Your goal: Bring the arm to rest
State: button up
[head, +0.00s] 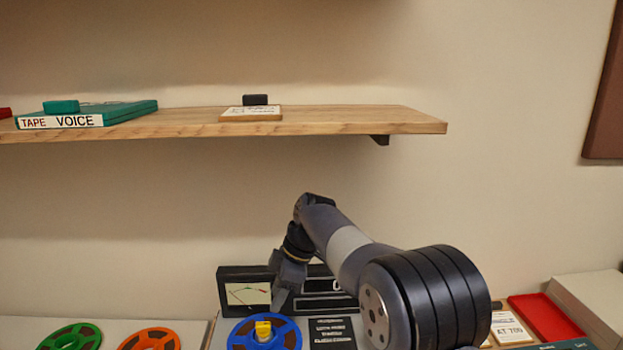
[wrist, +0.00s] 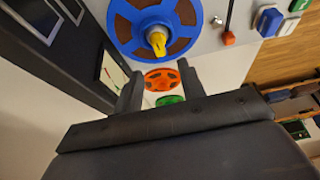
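My arm reaches in from the lower right in the head view and bends down over the tape machine. My gripper (head: 281,302) hangs beside the machine's dark meter panel (head: 243,272), near the blue reel (head: 240,335). In the wrist view my gripper (wrist: 157,78) has its two fingers well apart with nothing between them. The blue reel (wrist: 124,30) with a yellow hub piece (wrist: 157,40) lies just beyond the fingertips there. I cannot tell how far above the deck the fingertips are.
A wooden shelf (head: 350,120) above holds a teal tape box (head: 130,112) and a small card (head: 250,114). Green (head: 70,337) and orange (head: 150,340) reels lie at left. A red tray (head: 545,315) and white box (head: 590,305) stand at right.

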aim_at(263, 324)
jog(key=x, duration=0.9)
jog(key=shift+r+m+t, duration=0.35)
jog(key=shift+m+t, duration=0.05)
jog(key=shift+m, duration=0.5)
jog(key=m+t+p, duration=0.1)
jog(key=m, duration=0.2)
jog(key=shift+s+m+h, duration=0.1)
jog(key=shift+m+h, duration=0.2)
jog(key=m+t+p, duration=0.1)
jog(key=m+p, duration=0.1)
jog(key=m, duration=0.1)
jog(key=shift+h, duration=0.3)
jog(key=shift+s+a+m+t+h+p, duration=0.1)
jog(key=shift+m+t+h+p, duration=0.35)
jog(key=shift+m, duration=0.7)
jog(key=shift+s+a+m+t+h+p, duration=0.2)
jog(key=shift+m+p, duration=0.45)
jog(key=shift+m, duration=0.5)
jog(key=shift+w+f+m+t+h, duration=0.1)
jog(key=shift+m+t+h, duration=0.3)
jog(key=shift+m, duration=0.9)
jog(key=shift+w+m+t+h, duration=0.1)
jog(key=shift+m+h, duration=0.45)
jog(key=shift+m, duration=0.75)
jog(key=shift+v, duration=1)
jog(key=shift+d, duration=0.1)
